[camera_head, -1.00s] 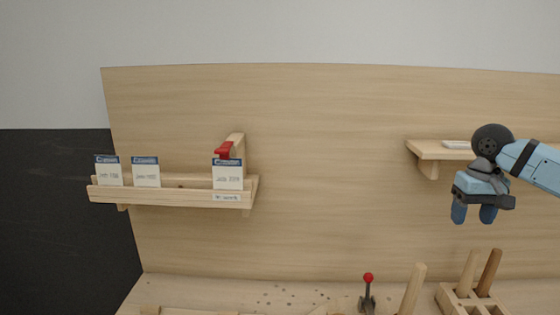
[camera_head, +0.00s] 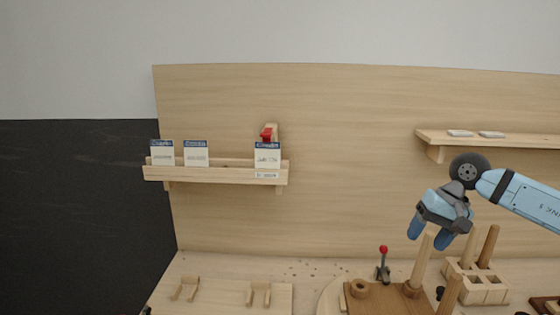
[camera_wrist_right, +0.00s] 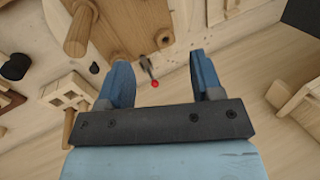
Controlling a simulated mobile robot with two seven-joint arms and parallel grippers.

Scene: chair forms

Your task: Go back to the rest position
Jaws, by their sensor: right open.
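My right gripper (camera_head: 430,237) is open and empty, its blue fingers pointing down above the workbench in the head view. It hangs in front of the wooden back panel, below the right shelf and beside an upright wooden post. The right wrist view shows its two spread fingers (camera_wrist_right: 165,85) with nothing between them; the red-knobbed lever (camera_wrist_right: 152,72) lies beyond the gap. My left gripper is in neither view.
A card rack (camera_head: 218,174) with three cards hangs at left, a red object (camera_head: 267,133) behind it. A shelf (camera_head: 510,139) holds two pale items. Below are a lever (camera_head: 383,268), a wooden block with sticks (camera_head: 483,287), a brown board (camera_head: 375,303) and two small cradles (camera_head: 260,293).

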